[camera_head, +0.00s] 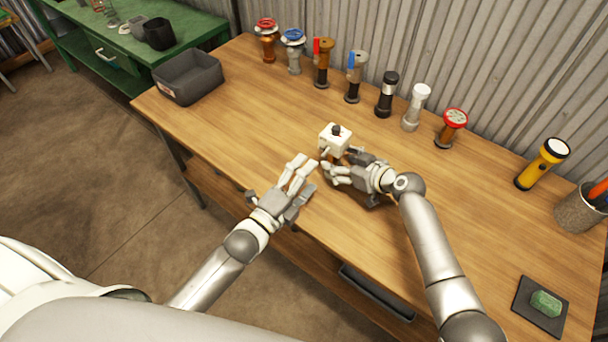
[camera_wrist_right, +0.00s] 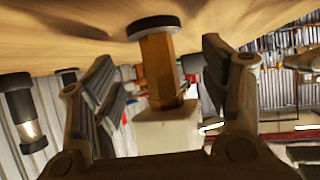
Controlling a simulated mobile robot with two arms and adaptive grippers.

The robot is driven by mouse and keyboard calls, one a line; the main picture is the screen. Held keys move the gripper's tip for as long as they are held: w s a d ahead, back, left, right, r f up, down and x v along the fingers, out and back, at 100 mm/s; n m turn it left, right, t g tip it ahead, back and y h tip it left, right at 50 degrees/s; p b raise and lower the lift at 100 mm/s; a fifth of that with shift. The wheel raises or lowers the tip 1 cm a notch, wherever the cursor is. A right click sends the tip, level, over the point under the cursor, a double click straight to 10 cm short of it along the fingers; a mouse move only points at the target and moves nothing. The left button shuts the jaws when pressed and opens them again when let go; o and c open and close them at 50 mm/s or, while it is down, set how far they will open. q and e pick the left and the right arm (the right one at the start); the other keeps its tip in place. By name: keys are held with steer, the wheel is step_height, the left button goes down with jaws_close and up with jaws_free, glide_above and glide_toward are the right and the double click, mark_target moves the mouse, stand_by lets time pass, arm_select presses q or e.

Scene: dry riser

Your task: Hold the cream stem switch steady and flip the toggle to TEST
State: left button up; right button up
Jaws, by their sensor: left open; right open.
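The cream stem switch (camera_head: 334,138) stands upright on the workbench, a cream box with a dark knob on top. In the right wrist view it appears upside down: cream box (camera_wrist_right: 167,130), brown stem (camera_wrist_right: 160,70) and black foot. A thin pale piece juts out beside the box there; I cannot tell if it is the toggle. No TEST marking is readable. My right gripper (camera_head: 340,168) is open at the switch's near side, and its fingers (camera_wrist_right: 158,75) are on either side of the stem without visible grip. My left gripper (camera_head: 302,178) is open and empty, left of and nearer than the switch.
Several valves and torches stand along the back, including a red-topped one (camera_head: 455,118) and a yellow torch (camera_head: 541,165). A grey bin (camera_head: 188,80) is at the left. A dark mat (camera_head: 524,304) with a green block lies front right. The bench left of the switch is clear.

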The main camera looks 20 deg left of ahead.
steer(key=shift+x, duration=1.5)
steer(key=shift+c, duration=0.4)
steer(key=c, duration=0.7)
